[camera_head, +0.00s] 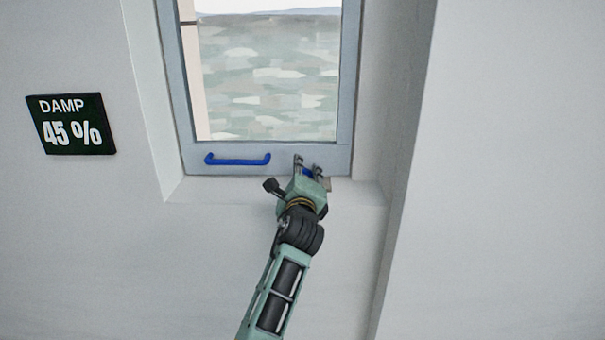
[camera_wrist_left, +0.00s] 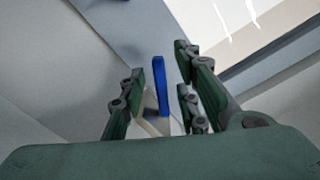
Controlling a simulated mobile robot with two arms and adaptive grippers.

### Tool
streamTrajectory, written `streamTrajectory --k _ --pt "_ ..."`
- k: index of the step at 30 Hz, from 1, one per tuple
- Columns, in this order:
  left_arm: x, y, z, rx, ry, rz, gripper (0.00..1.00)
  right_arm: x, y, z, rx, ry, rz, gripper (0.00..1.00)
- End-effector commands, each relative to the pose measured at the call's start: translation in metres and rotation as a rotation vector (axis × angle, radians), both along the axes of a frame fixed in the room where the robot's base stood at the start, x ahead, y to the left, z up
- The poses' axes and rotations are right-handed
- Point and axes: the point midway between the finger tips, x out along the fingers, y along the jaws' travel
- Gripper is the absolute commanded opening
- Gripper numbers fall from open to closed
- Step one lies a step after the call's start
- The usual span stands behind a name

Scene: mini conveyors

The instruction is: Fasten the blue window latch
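The blue window latch (camera_head: 307,172) is at the lower right of the window's bottom rail, mostly hidden by my left gripper (camera_head: 311,166) in the head view. In the left wrist view, the latch (camera_wrist_left: 159,88) is a narrow blue lever on a light mount (camera_wrist_left: 152,122). It stands between the fingers of my left gripper (camera_wrist_left: 160,92), with gaps visible on both sides. The left gripper is open around it; contact is not visible. My right gripper is in neither view.
The grey window frame (camera_head: 352,75) is set in a pale wall recess. A blue bar handle (camera_head: 238,160) is on the bottom rail left of the gripper. A dark "DAMP 45 %" sign (camera_head: 70,124) hangs on the left wall. A wall edge runs down the right.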

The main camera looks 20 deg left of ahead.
Motion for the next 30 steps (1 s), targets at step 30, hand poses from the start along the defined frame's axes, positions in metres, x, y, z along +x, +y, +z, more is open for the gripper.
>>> streamTrajectory --k 30 --pt "0.0 0.0 -0.001 0.0 0.002 0.0 0.0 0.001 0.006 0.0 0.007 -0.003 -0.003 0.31"
